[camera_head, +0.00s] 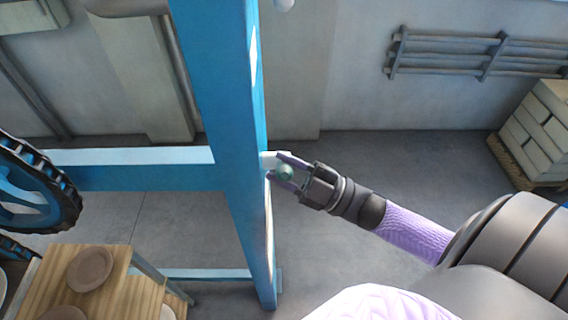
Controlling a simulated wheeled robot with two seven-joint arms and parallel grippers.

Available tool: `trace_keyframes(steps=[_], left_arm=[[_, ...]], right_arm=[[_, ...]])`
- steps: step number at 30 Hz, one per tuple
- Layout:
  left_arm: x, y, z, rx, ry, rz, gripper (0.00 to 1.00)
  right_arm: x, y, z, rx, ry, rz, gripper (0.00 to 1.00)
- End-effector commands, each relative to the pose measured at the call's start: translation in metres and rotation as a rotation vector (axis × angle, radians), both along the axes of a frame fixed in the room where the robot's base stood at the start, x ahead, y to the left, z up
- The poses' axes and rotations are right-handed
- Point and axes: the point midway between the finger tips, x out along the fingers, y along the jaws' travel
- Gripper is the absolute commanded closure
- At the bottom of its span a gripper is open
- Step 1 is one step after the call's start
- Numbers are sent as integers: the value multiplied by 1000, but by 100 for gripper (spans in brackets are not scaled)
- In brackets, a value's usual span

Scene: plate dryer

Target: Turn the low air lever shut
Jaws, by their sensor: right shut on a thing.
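The low air lever shows as a small green knob (286,172) at the right side of the blue post. A white piece (272,158) joins the post just above and left of it. My right gripper (281,172) comes in from the right, with its dark body and two fingers around the green knob, and is shut on it. The fingers hide part of the knob and the lever's arm, so its exact angle is hard to tell. My left gripper is not in view.
The tall blue post (228,120) with its crossbar (130,176) stands directly left of my gripper. A toothed wheel (35,190) and a wooden table (115,265) with plates are at the left. Stacked boxes (540,130) stand at the right. The floor behind my right arm is clear.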

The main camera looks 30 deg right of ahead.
Motion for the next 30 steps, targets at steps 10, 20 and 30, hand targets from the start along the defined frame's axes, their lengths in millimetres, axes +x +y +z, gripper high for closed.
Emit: trace_keyframes(steps=[10, 20, 30], left_arm=[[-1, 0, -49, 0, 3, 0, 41], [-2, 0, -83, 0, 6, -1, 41], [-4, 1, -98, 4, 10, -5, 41]], right_arm=[[-10, 6, -29, -166, -270, 1, 100], [-14, 9, -45, -289, -468, 0, 100], [-14, 9, -51, -349, -566, 0, 100]])
